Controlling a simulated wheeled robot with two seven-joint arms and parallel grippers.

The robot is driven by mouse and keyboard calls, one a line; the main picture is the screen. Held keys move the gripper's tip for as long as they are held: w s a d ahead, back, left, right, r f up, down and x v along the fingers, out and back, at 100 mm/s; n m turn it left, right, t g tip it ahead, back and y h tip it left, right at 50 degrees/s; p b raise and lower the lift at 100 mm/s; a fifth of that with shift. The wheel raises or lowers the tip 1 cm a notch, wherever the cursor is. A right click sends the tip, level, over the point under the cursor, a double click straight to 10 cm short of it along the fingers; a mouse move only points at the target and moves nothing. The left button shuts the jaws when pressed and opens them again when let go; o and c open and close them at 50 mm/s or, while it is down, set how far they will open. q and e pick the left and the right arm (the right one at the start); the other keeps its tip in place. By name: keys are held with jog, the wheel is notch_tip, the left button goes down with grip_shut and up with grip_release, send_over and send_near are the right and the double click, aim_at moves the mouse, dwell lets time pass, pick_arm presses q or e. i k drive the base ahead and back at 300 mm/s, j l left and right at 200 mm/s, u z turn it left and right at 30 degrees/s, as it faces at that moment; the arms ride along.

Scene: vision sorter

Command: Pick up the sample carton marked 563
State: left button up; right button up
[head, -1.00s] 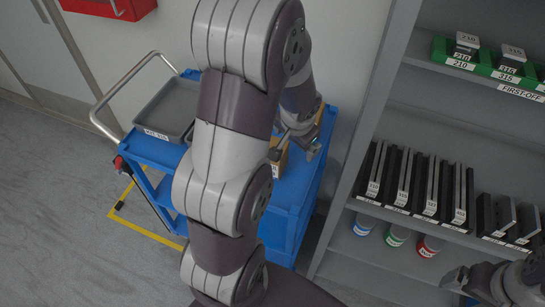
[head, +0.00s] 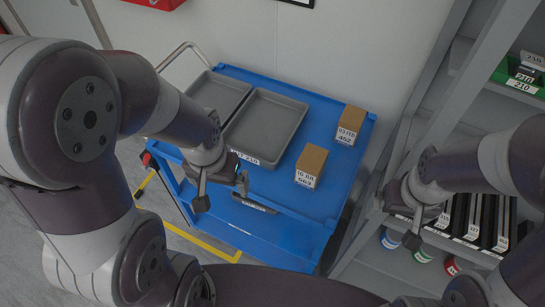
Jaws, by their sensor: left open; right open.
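The sample carton marked 563 (head: 312,160) is a brown box with a white label, upright on the blue cart top near its front edge. Its small label appears to read 563. A second brown carton (head: 352,119), labelled 452, stands behind it to the right. My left gripper (head: 222,193) is open and empty at the cart's front edge, left of the 563 carton and apart from it. My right gripper (head: 396,220) is open and empty, right of the cart, in front of the shelf unit.
Two grey trays stand on the blue cart (head: 330,215), left of the cartons; the nearer tray (head: 262,128) has a label on its front. A grey shelf unit (head: 418,130) with black-cased items, coloured tins and green bins stands at the right. Blue cart top is bare around the cartons.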

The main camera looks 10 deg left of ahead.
aim_at(310, 166)
jog(key=l+z, duration=0.1)
jog(key=l, duration=0.35)
jog(key=i+l+z, duration=0.1)
jog(key=l, duration=0.35)
jog(key=l+z, duration=0.15)
jog(key=l, duration=0.3)
jog(key=i, duration=0.05)
